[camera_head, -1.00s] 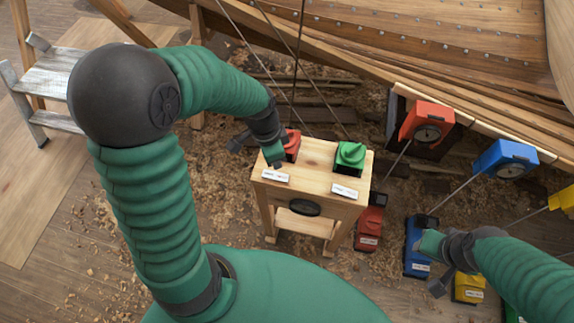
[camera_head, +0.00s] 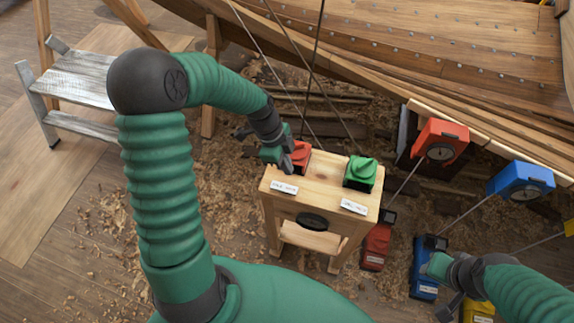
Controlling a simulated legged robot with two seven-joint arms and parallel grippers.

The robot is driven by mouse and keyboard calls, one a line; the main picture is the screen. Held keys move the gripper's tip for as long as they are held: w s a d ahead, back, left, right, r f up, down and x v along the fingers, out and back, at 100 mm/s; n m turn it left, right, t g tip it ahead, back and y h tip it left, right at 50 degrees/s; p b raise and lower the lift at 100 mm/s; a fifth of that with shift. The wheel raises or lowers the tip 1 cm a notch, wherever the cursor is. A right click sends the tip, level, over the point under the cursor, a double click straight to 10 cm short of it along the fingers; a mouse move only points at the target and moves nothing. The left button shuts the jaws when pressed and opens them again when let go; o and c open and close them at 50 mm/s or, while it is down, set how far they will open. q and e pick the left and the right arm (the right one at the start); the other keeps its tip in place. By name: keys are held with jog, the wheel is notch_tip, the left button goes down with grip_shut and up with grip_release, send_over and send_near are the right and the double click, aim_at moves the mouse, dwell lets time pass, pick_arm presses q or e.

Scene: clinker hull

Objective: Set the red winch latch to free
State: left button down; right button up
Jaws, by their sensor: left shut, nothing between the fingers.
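A red winch piece (camera_head: 301,156) sits at the back left of the small wooden stand (camera_head: 318,182). My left gripper (camera_head: 286,165) is shut and empty, close against its left side. Whether they touch cannot be told. The gripper hides part of the red piece, and its latch position cannot be made out. A matching green winch piece (camera_head: 360,172) sits to the right, uncovered. My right gripper (camera_head: 443,286) is at the lower right, over the floor boxes, and the gap between its fingers is unclear.
Two white labels lie along the stand's front. A red dial box (camera_head: 441,140) and a blue dial box (camera_head: 522,181) hang by the hull (camera_head: 430,50). Red (camera_head: 376,247), blue (camera_head: 427,272) and yellow boxes stand on the floor. A stepladder (camera_head: 82,80) is at left.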

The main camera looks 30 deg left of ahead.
aim_at(295, 190)
pick_arm(q)
jog(key=x, duration=0.6)
jog(key=a+x, duration=0.1)
jog(key=x, duration=0.2)
jog(key=shift+s+f, duration=0.1)
jog(key=shift+f, duration=0.6)
jog(key=shift+d+f+y, duration=0.1)
jog(key=shift+f+y, duration=0.2)
jog(key=shift+r, duration=0.15)
jog(key=shift+r+p, duration=0.75)
jog(key=shift+p, duration=0.1)
